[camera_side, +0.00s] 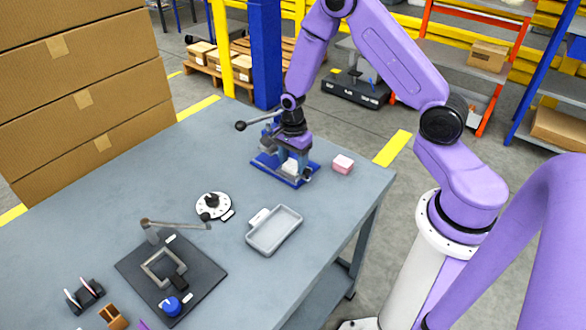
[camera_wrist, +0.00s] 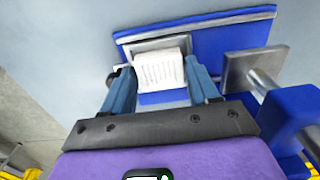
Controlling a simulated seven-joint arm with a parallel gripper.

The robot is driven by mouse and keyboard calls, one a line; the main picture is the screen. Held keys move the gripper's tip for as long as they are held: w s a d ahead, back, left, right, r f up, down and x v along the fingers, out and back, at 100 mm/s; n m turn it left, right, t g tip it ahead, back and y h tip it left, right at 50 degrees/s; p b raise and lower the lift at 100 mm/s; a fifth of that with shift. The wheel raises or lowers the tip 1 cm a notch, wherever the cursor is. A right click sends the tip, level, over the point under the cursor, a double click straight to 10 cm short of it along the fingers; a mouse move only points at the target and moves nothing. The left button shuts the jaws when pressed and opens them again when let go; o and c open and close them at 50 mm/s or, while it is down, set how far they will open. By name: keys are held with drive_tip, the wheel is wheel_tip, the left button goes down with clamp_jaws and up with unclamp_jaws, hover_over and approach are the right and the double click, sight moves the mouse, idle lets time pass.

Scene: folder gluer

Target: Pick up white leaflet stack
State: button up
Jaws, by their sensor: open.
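The white leaflet stack (camera_wrist: 160,71) shows in the wrist view as a small white block with faint lines on one face. It sits in a grey holder on a blue fixture (camera_wrist: 225,38). My gripper (camera_wrist: 159,76) is open, with one blue-grey finger on each side of the stack. I cannot tell whether either finger touches it.
A lever with a black knob (camera_side: 240,126) sticks out left of the fixture. A pink block (camera_side: 343,164) lies to its right. A grey tray (camera_side: 274,232), a round white dial (camera_side: 213,206) and a dark press plate (camera_side: 205,291) stand nearer.

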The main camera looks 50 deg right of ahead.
drive_tip(key=c, duration=0.7)
drive_tip(key=shift+r, duration=0.1)
